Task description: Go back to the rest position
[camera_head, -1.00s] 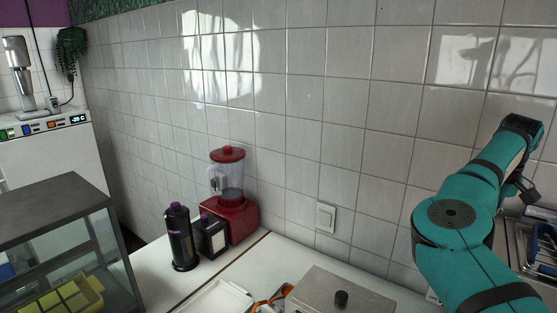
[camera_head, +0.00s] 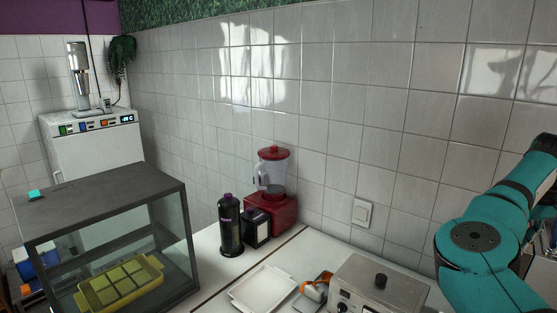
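My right arm, teal with dark bands, is raised at the right of the head view. Its gripper is not clearly visible; the arm runs out of the picture at the right edge. My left gripper is not in view. No object is seen in either gripper.
A glass case (camera_head: 177,250) with a yellow tray (camera_head: 84,297) inside stands at the left. A dark bottle (camera_head: 230,228), a dark box (camera_head: 256,229) and a red blender (camera_head: 285,208) stand by the tiled wall. A white tray (camera_head: 235,296) and a metal appliance (camera_head: 400,289) are in front.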

